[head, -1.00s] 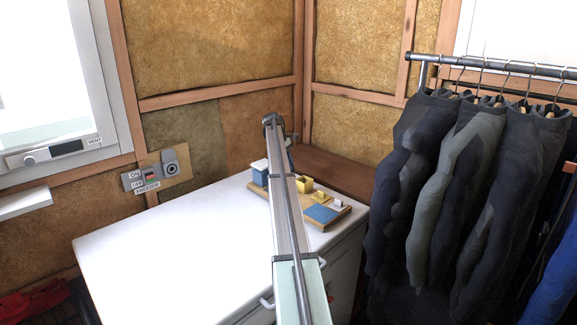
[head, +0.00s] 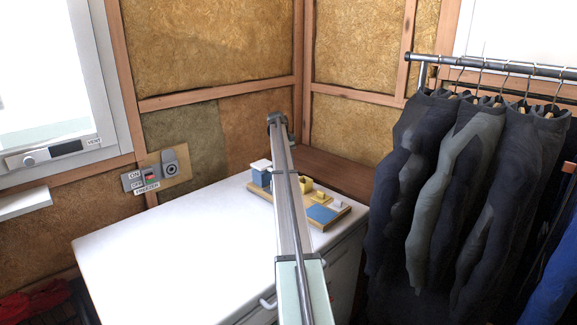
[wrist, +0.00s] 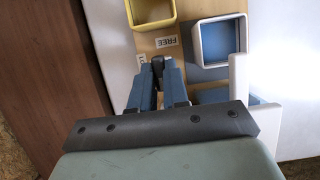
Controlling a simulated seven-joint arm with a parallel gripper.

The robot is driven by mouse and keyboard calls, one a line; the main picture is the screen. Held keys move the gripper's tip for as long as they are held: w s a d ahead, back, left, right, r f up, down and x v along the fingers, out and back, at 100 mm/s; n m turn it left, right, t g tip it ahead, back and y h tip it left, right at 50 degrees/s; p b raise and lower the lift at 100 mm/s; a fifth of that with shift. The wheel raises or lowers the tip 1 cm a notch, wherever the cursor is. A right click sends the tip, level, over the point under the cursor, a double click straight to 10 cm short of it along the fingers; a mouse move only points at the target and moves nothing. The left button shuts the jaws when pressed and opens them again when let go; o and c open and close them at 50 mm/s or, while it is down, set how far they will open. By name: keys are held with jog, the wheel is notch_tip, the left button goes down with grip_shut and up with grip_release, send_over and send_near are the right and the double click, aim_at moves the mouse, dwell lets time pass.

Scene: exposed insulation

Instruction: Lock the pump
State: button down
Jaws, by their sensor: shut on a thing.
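The pump seems to be the set of small parts on a wooden board (wrist: 200,8), which in the head view lies on the white freezer top, partly behind my arm. In the wrist view a yellow open box (wrist: 150,12) and a white-rimmed blue box (wrist: 215,42) stand on it. A "FREE" label (wrist: 165,42) lies between them; a second label beside my fingers is mostly covered. My gripper (wrist: 157,72) has its blue fingers closed on a small dark lever (wrist: 157,63) just below the "FREE" label. My fingers hide the lever's lower part. The head view does not show the grip clearly.
The white freezer top (head: 165,240) is bare at left. A blue box with a white lid (head: 260,173) stands at the board's left end. A brown wooden ledge (head: 335,170) runs behind. A clothes rack (head: 490,66) with dark trousers hangs close on the right.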

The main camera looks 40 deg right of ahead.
jog(key=shift+f, duration=0.1)
jog(key=c, duration=1.1)
grip_release()
